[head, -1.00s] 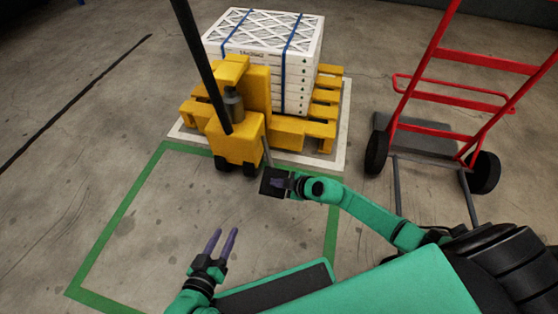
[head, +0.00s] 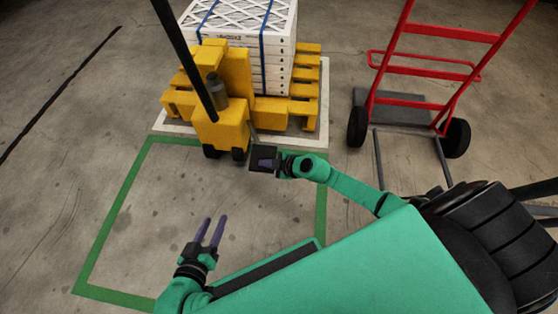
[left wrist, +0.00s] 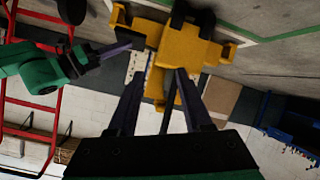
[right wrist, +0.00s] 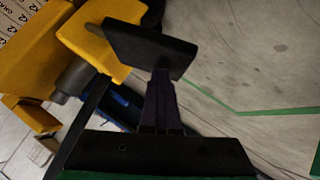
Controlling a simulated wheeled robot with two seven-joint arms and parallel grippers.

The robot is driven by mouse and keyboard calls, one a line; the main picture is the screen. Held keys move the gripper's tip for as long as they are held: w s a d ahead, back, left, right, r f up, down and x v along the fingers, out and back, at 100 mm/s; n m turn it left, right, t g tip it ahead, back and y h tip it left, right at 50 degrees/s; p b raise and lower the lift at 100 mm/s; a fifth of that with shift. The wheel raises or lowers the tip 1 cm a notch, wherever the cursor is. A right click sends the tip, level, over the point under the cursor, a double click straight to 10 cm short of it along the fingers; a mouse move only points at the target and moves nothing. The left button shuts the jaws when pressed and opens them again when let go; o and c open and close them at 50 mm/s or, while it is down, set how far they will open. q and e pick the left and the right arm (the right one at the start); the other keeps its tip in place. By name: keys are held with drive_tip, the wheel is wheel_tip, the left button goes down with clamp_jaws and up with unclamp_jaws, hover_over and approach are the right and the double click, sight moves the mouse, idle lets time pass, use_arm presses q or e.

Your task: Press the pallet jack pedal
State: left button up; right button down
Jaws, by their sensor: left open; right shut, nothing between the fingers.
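The yellow pallet jack (head: 221,130) stands at the front of a yellow pallet in the head view. A flat black plate, which looks like its pedal (head: 263,153), is at the lower end of a thin grey bar by its right side. My right gripper (head: 266,162) is shut and empty at this plate. In the right wrist view the plate (right wrist: 150,48) covers the fingertips (right wrist: 160,78); I cannot tell whether they touch. My left gripper (head: 211,231) is open and empty above the floor, nearer to me, its fingers pointing toward the jack.
Strapped white filter boxes (head: 270,62) sit on the yellow pallet (head: 302,88). The jack's long black handle (head: 180,50) leans up and left. A red hand truck (head: 430,73) stands to the right. The floor inside the green outline (head: 107,228) is clear.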

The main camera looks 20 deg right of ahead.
drive_tip(key=shift+s+d+r+p, duration=0.15)
drive_tip(key=shift+s+r+p, duration=0.1)
drive_tip(key=shift+s+r, duration=0.4)
drive_tip(key=shift+s+d+r+p, duration=0.15)
drive_tip(key=shift+s+r+p, duration=0.1)
drive_tip(key=shift+s+r, duration=0.3)
use_arm(q)
drive_tip(key=a+r+m+g+y+p, duration=0.1)
drive_tip(key=a+r+g+y+p, duration=0.1)
drive_tip(key=a+r+g, duration=0.2)
drive_tip(key=shift+s+a+r+g+y+p, duration=0.2)
drive_tip(key=shift+s+a+g+y+p, duration=0.25)
drive_tip(key=shift+a, duration=0.75)
use_arm(e)
drive_tip(key=v, duration=0.6)
drive_tip(key=shift+d+r, duration=0.2)
drive_tip(key=shift+d, duration=0.35)
